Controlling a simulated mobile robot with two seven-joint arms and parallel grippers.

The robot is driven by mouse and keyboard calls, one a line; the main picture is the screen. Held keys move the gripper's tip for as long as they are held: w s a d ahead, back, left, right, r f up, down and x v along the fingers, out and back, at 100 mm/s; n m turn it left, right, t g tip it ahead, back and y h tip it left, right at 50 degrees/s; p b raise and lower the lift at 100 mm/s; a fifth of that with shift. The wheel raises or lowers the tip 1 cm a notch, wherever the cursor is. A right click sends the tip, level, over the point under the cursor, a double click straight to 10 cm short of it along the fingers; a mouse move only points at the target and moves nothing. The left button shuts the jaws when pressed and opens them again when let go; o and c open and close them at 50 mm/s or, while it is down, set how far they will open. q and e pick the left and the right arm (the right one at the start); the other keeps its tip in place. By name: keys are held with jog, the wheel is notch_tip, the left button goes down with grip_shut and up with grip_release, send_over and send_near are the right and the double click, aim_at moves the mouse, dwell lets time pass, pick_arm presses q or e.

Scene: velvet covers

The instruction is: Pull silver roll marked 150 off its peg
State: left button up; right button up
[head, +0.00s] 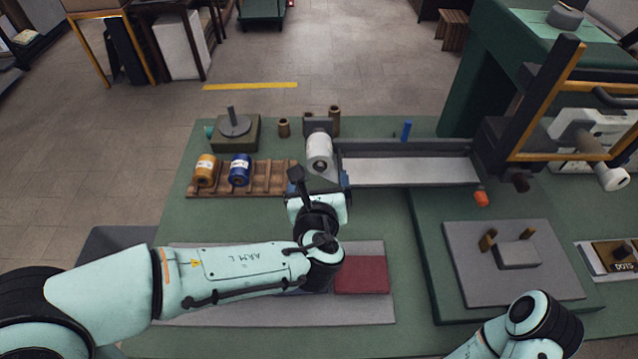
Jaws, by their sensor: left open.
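A silver-white roll (320,146) sits at the left end of the long grey machine, its round end facing me. Its peg and any marking on it cannot be made out. My left gripper (320,181) is open just in front of the roll, on the near side. Its fingers are spread to either side, and the wrist hides what lies between them. I cannot tell whether it touches the roll. My right arm shows at the bottom right, but its gripper is out of view.
An orange roll (204,171) and a blue roll (240,170) lie in a brown wooden rack (270,180) to the left. A green block with a spindle (235,127) stands behind. A dark red pad (362,274) lies beside my left forearm. A grey plate (470,285) is at right.

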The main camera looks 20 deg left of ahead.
aim_at(321, 162)
pick_arm(q)
jog(key=x, duration=1)
jog(key=shift+w+f, duration=0.1)
jog(key=shift+w, duration=0.2)
jog(key=c, duration=1.1)
jog(key=shift+c, duration=0.2)
jog(key=shift+s, duration=0.35)
jog(key=s+d, duration=0.2)
jog(key=s, duration=0.5)
jog(key=s+d+r+b, duration=0.1)
jog(key=s+d, duration=0.1)
jog(key=s, duration=0.5)
jog(key=shift+s+r, duration=0.15)
jog(key=shift+r, duration=0.2)
jog(key=shift+s+d+b, duration=0.1)
jog(key=shift+d+b, duration=0.05)
jog(key=shift+b, duration=0.15)
